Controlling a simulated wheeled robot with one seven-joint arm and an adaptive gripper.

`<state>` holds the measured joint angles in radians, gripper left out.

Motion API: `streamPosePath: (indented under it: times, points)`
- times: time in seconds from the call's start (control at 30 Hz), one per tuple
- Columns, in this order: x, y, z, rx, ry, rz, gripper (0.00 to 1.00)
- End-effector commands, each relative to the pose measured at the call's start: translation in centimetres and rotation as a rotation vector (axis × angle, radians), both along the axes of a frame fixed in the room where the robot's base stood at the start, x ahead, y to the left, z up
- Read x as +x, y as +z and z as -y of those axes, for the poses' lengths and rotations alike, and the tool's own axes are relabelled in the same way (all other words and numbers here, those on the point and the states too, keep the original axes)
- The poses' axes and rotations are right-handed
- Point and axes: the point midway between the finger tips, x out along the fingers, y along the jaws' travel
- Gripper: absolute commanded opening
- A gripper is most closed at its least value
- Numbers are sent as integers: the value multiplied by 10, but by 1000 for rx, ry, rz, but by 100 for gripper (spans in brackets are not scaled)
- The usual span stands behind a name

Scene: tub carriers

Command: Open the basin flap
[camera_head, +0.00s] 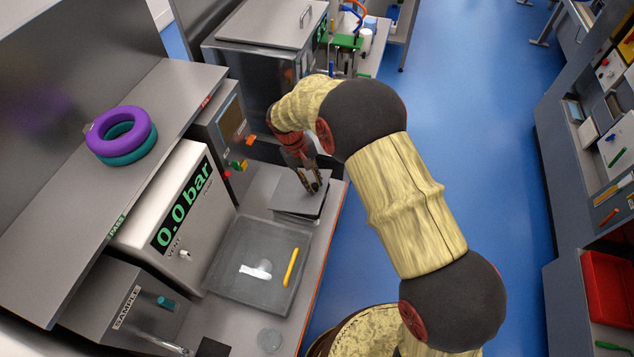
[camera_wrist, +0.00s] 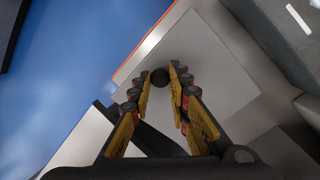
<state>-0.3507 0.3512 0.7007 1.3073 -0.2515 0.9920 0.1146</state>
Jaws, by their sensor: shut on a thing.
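The basin flap (camera_head: 288,196) is a grey square plate at the far end of the bench, just beyond the tray in the head view. In the wrist view the flap (camera_wrist: 215,72) fills the middle, with a round dark knob (camera_wrist: 160,77) on it. My gripper (camera_head: 313,188) reaches down over the flap. In the wrist view its fingers (camera_wrist: 160,76) are closed on the knob from both sides. A dark gap shows near the flap's lower edge. I cannot tell how far the flap is tilted, and the basin's inside is mostly hidden.
A grey tray (camera_head: 225,270) with a white piece and a yellow stick (camera_head: 290,267) lies nearer on the bench. The pressure unit (camera_head: 160,205) reads 0.0 bar. Purple and teal rings (camera_head: 120,135) lie on the shelf. The blue floor to the right is clear.

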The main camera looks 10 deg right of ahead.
Motion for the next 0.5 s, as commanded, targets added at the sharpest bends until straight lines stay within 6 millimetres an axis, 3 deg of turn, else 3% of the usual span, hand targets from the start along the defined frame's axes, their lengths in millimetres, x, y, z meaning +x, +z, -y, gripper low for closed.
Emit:
streamPosePath:
  times: [0.2, 0.5]
  points:
    - [7, 20, -16, -139, 2, -56, 0]
    - [13, 33, -31, -273, 1, -111, 0]
